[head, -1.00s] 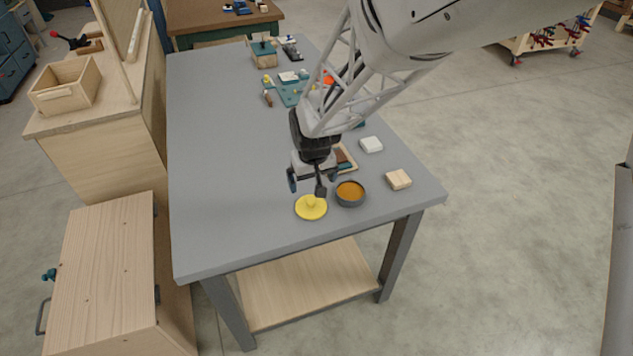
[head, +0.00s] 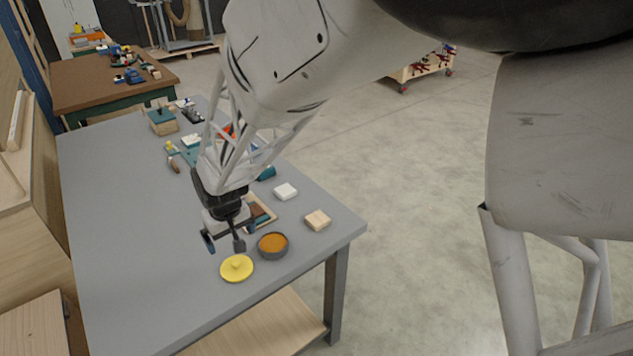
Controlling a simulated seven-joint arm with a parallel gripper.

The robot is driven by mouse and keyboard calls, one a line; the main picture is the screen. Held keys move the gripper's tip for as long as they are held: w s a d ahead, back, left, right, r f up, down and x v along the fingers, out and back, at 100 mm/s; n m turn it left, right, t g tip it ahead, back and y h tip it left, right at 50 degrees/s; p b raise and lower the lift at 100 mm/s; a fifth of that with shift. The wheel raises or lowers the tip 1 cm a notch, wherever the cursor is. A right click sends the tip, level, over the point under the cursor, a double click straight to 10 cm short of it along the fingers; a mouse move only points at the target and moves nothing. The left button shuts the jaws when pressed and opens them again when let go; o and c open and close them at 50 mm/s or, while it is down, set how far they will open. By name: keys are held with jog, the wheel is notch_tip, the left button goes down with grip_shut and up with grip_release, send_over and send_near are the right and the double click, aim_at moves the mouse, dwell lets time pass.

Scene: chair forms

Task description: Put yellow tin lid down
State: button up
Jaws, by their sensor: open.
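The yellow tin lid (head: 237,268), a flat disc with a small knob on top, lies on the grey table (head: 120,240) near its front edge. The round dark tin (head: 272,246) stands just right of the lid, uncovered, with orange-brown contents showing. My gripper (head: 224,243) is open and empty. It hangs just above and behind the lid, apart from it, with its fingers pointing down.
A wooden block (head: 317,220) and a white block (head: 286,191) lie right of my gripper. A tray (head: 262,211) with brown pieces is partly hidden behind it. Several small tools lie farther back. The table's left half is clear.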

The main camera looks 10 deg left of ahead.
jog(key=s+d+r+m, duration=0.1)
jog(key=d+r, duration=0.4)
jog(key=d, duration=0.4)
jog(key=d+r+m, duration=0.2)
jog(key=d+r, duration=0.2)
jog(key=d, duration=0.4)
jog(key=s+d+r+m, duration=0.1)
jog(key=d+r, duration=0.4)
jog(key=d, duration=0.4)
jog(key=s+d+r+m, duration=0.2)
jog(key=s+d, duration=0.6)
jog(key=d, duration=0.2)
jog(key=s+d+r+m+t+h, duration=0.1)
jog(key=s+d+r+m, duration=0.2)
jog(key=s+d, duration=0.6)
jog(key=shift+s+d+t, duration=0.2)
jog(key=shift+d+t, duration=0.1)
jog(key=shift+d, duration=0.05)
